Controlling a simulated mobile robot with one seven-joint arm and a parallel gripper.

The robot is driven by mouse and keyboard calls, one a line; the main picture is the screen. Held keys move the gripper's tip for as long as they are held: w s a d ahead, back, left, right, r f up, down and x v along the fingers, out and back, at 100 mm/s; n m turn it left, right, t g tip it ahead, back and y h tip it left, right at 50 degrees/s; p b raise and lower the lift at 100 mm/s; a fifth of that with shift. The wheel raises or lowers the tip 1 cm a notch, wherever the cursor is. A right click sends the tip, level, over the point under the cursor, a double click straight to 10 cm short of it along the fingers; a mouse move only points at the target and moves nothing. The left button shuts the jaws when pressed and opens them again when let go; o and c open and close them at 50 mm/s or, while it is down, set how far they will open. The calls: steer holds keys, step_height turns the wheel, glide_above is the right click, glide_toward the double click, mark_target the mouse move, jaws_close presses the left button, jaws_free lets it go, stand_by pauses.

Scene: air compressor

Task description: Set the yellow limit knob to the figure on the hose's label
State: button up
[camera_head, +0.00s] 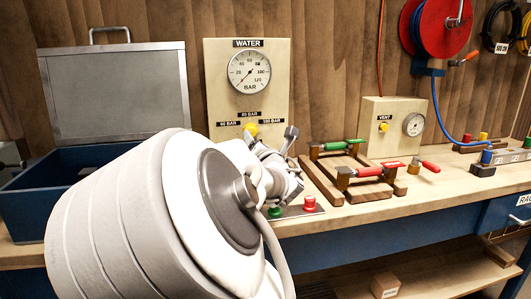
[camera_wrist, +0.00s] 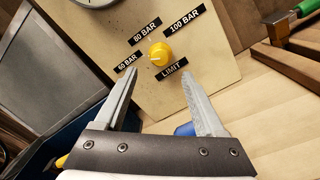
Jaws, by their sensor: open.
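The yellow limit knob (camera_head: 251,129) is on the beige board (camera_head: 218,75), below the WATER gauge. In the wrist view the knob (camera_wrist: 160,54) sits among the labels 60 BAR (camera_wrist: 127,61), 80 BAR (camera_wrist: 146,33), 100 BAR (camera_wrist: 186,20) and LIMIT (camera_wrist: 171,70). A pale mark on it seems to point left, towards 60 BAR. My gripper (camera_wrist: 158,74) is open and empty. Its fingertips are to either side of and just below the knob in the picture; contact is not visible. A small label (camera_head: 501,48) hangs by a dark coiled hose, too small to read surely.
A blue box (camera_head: 22,205) with a raised grey lid stands left of the board. Wooden racks with green and red handles (camera_head: 340,147) stand right of it. A VENT box (camera_head: 372,112) stands behind them. A red reel (camera_head: 428,25) with blue hose hangs at the upper right.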

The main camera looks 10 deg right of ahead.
steer(key=s+p, duration=0.3)
steer(key=s, duration=0.6)
steer(key=shift+p, duration=0.35)
steer(key=shift+s, duration=0.15)
